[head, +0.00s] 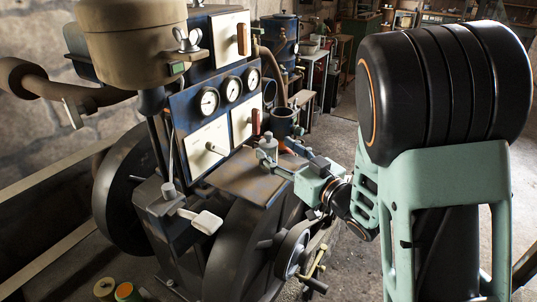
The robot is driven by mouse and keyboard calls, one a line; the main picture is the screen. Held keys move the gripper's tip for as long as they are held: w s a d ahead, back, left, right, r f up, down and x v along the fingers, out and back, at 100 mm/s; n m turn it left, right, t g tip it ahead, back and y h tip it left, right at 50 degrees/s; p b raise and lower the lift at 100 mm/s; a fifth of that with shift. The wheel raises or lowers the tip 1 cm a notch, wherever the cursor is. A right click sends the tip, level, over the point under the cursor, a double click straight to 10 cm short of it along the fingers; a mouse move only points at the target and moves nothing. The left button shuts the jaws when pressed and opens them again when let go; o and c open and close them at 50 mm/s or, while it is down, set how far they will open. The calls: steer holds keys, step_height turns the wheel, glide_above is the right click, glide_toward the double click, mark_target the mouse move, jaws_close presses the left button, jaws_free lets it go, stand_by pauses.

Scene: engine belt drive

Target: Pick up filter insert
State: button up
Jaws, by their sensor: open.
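I cannot tell for certain which thing is the filter insert. A small pale grey cylinder with a knob on top (267,147) stands upright on the flat metal top (240,178) of the engine and may be it. My gripper (282,158) reaches in from the right over that top, its fingers pointing left toward the cylinder. It is open, and I see nothing held in it. The fingertips are close to the cylinder's right side; whether they touch it is too small to tell.
A blue panel with several gauges (231,89) rises behind the metal top. A dark blue open cup (283,121) stands just behind my gripper. A large tan canister (133,40) is at upper left. Two small cans (127,291) sit on the floor at lower left.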

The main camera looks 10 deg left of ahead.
mark_target(270, 143)
steer(key=x, duration=0.4)
steer(key=shift+w+a, duration=0.15)
steer(key=shift+w, duration=0.15)
steer(key=c, duration=1.3)
